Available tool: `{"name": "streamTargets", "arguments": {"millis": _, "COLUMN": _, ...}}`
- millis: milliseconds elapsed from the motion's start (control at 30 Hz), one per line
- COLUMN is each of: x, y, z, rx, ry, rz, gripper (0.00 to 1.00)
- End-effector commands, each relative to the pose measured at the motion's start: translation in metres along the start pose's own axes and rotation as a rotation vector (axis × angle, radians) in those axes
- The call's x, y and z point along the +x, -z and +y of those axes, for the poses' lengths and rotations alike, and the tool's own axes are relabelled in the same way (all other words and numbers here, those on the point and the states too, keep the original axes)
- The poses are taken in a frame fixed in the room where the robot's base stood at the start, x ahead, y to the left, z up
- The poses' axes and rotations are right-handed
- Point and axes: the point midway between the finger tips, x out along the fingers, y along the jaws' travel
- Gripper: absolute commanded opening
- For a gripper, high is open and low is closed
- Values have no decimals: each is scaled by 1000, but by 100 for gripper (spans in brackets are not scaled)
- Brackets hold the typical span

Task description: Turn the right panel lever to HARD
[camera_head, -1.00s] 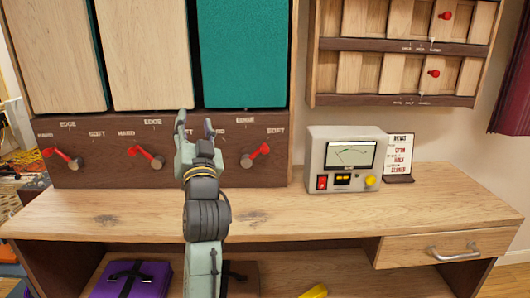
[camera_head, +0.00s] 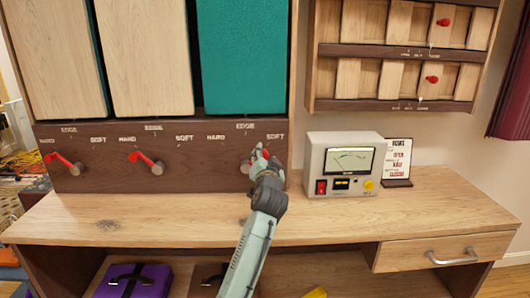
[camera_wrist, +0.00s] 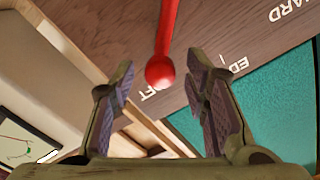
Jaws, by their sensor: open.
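The right panel lever is red and sits on the dark brown strip under the teal panel. In the head view its red end (camera_head: 265,154) shows beside my gripper (camera_head: 261,157), which hides most of it. In the wrist view the lever's round knob (camera_wrist: 160,72) lies over the SOFT label, away from HARD (camera_wrist: 290,10). My gripper (camera_wrist: 158,88) is open, with one finger on each side of the knob. I cannot tell whether either finger touches it.
Two other red levers, left (camera_head: 65,161) and middle (camera_head: 147,160), share the strip. A grey meter box (camera_head: 343,145) stands right of my gripper on the wooden desk (camera_head: 140,215), next to a small sign (camera_head: 397,158). The front of the desk is mostly clear.

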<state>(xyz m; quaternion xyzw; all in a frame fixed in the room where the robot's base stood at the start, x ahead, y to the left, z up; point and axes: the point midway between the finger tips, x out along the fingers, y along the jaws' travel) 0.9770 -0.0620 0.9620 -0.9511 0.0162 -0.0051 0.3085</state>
Motion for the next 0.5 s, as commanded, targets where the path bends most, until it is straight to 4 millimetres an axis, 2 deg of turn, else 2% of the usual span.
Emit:
{"name": "streamTargets", "arguments": {"millis": 200, "x": 14, "y": 0, "z": 0, "rx": 1, "ry": 0, "rz": 1, "gripper": 42}}
{"name": "streamTargets", "arguments": {"millis": 433, "x": 15, "y": 0, "z": 0, "rx": 0, "ry": 1, "rz": 1, "gripper": 42}}
{"name": "streamTargets", "arguments": {"millis": 500, "x": 15, "y": 0, "z": 0, "rx": 0, "ry": 1, "rz": 1, "gripper": 39}}
